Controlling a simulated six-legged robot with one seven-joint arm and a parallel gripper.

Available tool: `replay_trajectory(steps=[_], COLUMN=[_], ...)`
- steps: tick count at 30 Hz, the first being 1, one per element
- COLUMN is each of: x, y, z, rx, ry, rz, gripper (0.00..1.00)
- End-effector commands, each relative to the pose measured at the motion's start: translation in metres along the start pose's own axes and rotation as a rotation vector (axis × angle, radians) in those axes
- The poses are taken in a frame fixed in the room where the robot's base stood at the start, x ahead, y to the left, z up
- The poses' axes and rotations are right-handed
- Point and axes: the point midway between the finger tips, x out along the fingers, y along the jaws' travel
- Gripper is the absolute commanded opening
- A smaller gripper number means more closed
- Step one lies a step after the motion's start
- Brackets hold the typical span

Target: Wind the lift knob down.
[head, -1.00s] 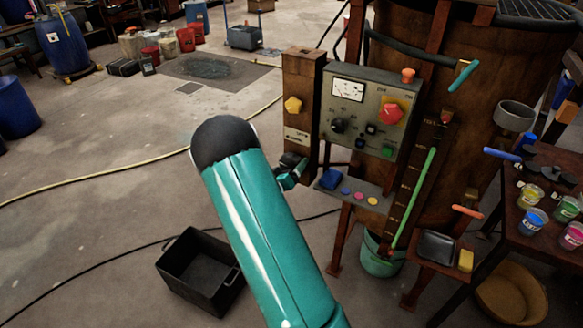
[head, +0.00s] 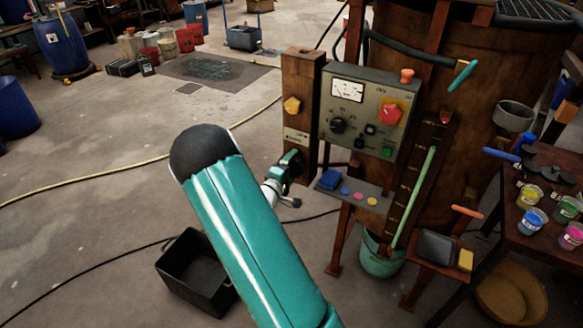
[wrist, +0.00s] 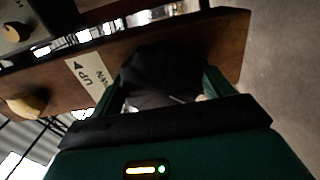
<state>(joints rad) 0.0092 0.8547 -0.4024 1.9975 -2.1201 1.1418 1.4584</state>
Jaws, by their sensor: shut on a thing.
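The lift knob (wrist: 160,78) is a black, rounded knob on the brown post (head: 302,82), below a pale label (wrist: 90,78) with an arrow and the word UP. In the wrist view the knob sits between the two teal fingers of my gripper (wrist: 162,90), which is shut on it. In the head view my gripper (head: 288,166) is at the post's lower part, under the label. It mostly hides the knob there.
A yellow knob (head: 292,105) sits higher on the post. Right of it is a grey control panel (head: 362,112) with a red button, above a small shelf (head: 374,188) with coloured pieces. A black crate (head: 192,268) stands on the floor below my arm.

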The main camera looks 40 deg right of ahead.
Motion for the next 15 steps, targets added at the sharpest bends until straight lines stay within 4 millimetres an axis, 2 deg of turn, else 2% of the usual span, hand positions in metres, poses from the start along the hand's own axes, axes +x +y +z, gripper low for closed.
replay_trajectory(steps=[15], x=[-0.0022], y=[0.0001], z=[-0.0009], rx=[-0.491], ry=[0.002], rz=[-0.003], gripper=[0.56])
